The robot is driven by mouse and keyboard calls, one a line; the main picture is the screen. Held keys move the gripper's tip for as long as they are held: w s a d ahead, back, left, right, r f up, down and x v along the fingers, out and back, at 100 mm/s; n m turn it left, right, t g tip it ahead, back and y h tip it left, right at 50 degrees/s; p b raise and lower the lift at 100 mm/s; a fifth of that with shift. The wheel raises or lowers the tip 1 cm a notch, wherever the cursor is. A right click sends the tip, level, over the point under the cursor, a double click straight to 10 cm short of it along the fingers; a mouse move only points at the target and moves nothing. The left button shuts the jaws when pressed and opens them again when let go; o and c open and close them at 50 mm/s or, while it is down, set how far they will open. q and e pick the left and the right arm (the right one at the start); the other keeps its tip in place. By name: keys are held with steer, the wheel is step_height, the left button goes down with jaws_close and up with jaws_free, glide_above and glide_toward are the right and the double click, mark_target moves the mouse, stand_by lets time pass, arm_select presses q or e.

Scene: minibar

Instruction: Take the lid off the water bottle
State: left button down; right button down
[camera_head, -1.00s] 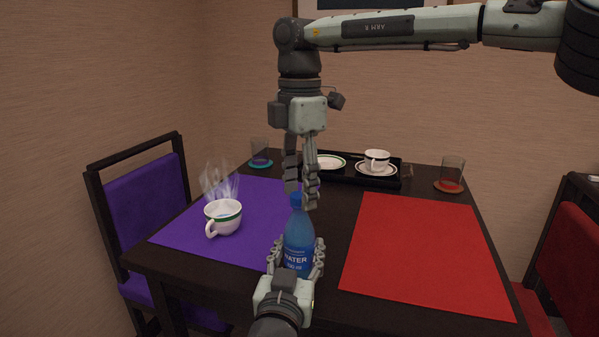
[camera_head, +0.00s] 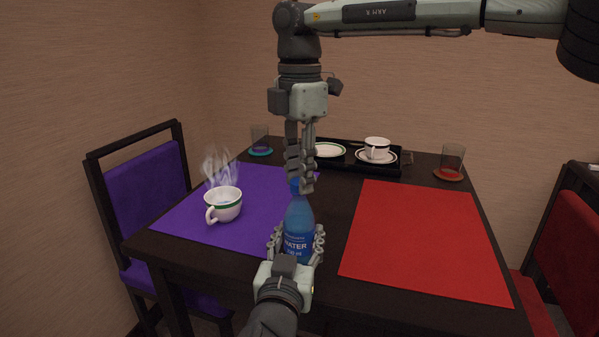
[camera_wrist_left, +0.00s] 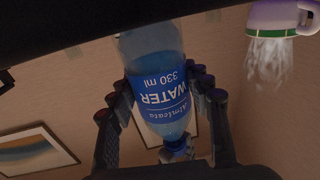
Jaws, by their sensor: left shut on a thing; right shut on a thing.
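In the left wrist view the bottle (camera_wrist_left: 158,85) appears upside down, between the fingers of my left gripper (camera_wrist_left: 162,110). My right gripper (camera_head: 301,183) points down from above and is shut on the blue lid (camera_head: 294,187) at the bottle's top. The fingers hide most of the lid. I cannot tell whether it has come loose from the neck.
A steaming white cup (camera_head: 224,205) stands on the purple mat (camera_head: 262,218), left of the bottle. A red mat (camera_head: 420,240) lies clear on the right. A black tray (camera_head: 345,173) with a plate and a cup, and two glasses on coasters, stand at the back.

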steer(key=n, duration=3.2)
steer(key=shift+r+n, duration=0.1)
steer(key=shift+n, duration=0.2)
steer(key=n, duration=0.9)
steer(key=shift+n, duration=0.4)
steer(key=shift+r, duration=0.3)
